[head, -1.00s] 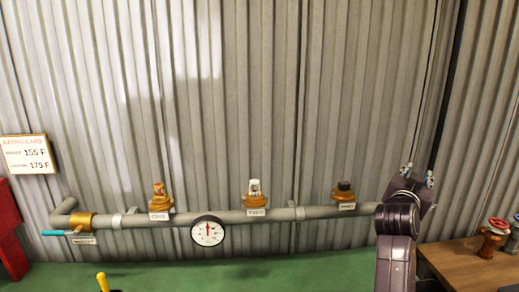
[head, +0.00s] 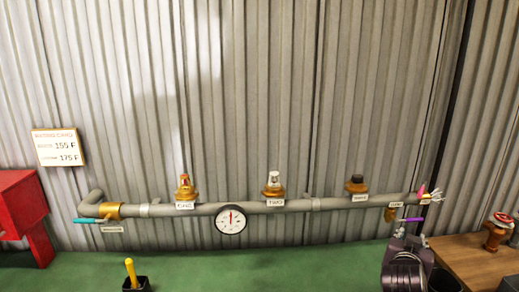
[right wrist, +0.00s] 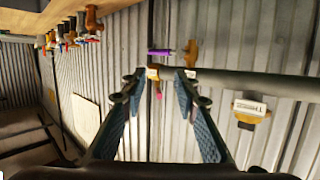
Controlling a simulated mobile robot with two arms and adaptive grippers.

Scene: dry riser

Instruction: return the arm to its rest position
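My right arm shows at the lower right of the head view, with its gripper (head: 404,232) below the right end of the grey pipe (head: 335,204). In the right wrist view the same gripper (right wrist: 160,85) has its two blue-padded fingers spread apart with nothing held between them. Beyond the fingertips are a purple-handled valve (right wrist: 160,52) and the pipe's end, seemingly apart from the fingers. The purple handle also shows in the head view (head: 411,219). My left gripper is not in view.
The pipe carries several brass fittings, a round gauge (head: 231,219) and a teal-handled valve (head: 90,220). A wooden table (head: 470,262) with red-wheeled valves stands at right. A red box (head: 20,205) is at left. A black container (head: 136,285) holds something yellow. Corrugated wall stands behind.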

